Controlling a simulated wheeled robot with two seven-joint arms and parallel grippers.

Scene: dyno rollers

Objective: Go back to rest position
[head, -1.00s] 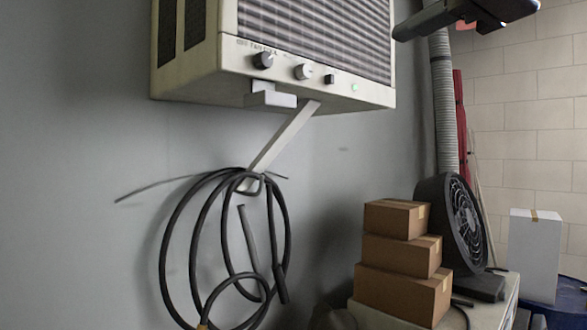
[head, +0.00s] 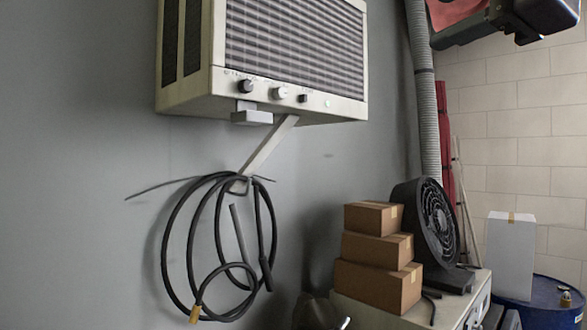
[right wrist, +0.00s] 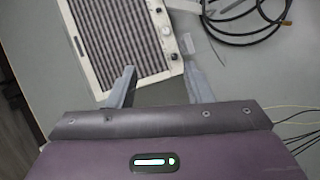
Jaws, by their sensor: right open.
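My right gripper (right wrist: 160,80) shows in the right wrist view, with its two grey fingers spread apart and nothing between them. Behind the fingers is the cream wall heater (right wrist: 118,38) with a ribbed grille. The same heater (head: 222,98) hangs on the grey wall in the head view, with knobs along its lower front edge. Neither gripper can be made out in the head view, and my left gripper shows in no view.
A coiled black hose (head: 165,245) hangs from a bracket below the heater. Stacked cardboard boxes (head: 375,250) and a black fan (head: 432,222) stand on a cabinet. A white box (head: 510,255) sits on a blue drum (head: 545,290). A dark object (head: 545,18) hangs top right.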

